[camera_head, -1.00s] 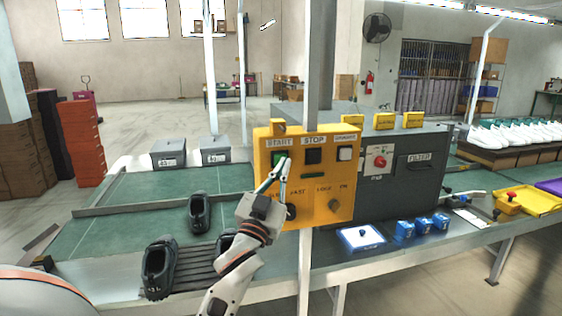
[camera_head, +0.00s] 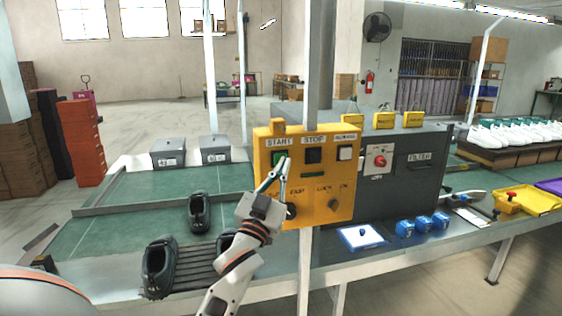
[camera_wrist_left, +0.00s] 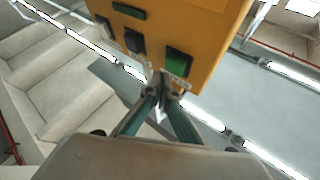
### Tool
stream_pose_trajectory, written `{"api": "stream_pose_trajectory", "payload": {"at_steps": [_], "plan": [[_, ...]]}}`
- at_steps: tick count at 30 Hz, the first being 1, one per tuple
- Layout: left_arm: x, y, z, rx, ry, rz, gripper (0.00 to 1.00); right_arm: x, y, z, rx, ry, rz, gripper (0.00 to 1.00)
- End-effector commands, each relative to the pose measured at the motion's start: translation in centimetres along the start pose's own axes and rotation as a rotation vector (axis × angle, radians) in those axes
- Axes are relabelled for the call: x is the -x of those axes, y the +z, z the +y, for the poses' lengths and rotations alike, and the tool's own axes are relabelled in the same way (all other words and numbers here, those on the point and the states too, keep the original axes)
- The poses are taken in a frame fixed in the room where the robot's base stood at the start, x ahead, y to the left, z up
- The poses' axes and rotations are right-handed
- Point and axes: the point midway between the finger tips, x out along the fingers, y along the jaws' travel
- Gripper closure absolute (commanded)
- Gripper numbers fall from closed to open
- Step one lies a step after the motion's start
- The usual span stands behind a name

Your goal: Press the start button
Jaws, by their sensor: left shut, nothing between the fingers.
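The yellow control box (camera_head: 318,185) is fixed to a grey post. Its green start button (camera_head: 279,157) sits at the upper left under the START label, beside a black button (camera_head: 313,156) under STOP and a white button (camera_head: 345,153). My left gripper (camera_head: 278,172) is shut and empty in front of the box, its tips just below the start button and partly covering it. In the left wrist view, the green button (camera_wrist_left: 178,62) lies just beyond the fingertips (camera_wrist_left: 158,88). I cannot tell whether they touch. My right gripper is not in view.
Knobs (camera_head: 334,204) sit on the lower part of the box, close to my left gripper. A dark grey cabinet (camera_head: 405,180) stands right of the box. Dark shoes (camera_head: 199,212) rest on the green conveyor (camera_head: 135,195) at the left.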

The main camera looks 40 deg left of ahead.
Motion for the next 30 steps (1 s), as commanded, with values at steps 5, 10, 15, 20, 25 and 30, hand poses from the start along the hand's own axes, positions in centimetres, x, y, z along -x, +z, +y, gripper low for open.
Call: {"api": "stream_pose_trajectory", "payload": {"at_steps": [5,10,15,20,25,30], "plan": [[0.00,0.00,0.00,0.000,0.000,0.000,1.00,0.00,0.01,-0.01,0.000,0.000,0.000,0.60],[-0.17,0.05,-0.11,0.000,0.000,0.000,1.00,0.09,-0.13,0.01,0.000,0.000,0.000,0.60],[-0.58,0.34,-0.42,-0.001,-0.001,-0.001,1.00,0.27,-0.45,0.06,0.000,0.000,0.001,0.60],[-0.61,0.43,-0.47,-0.001,0.000,0.000,1.00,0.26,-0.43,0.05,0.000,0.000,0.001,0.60],[-0.60,0.44,-0.45,-0.001,0.000,0.000,1.00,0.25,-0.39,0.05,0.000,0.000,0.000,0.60],[-0.66,0.47,-0.49,0.000,0.000,0.000,1.00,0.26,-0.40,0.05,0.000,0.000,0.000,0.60]]}}
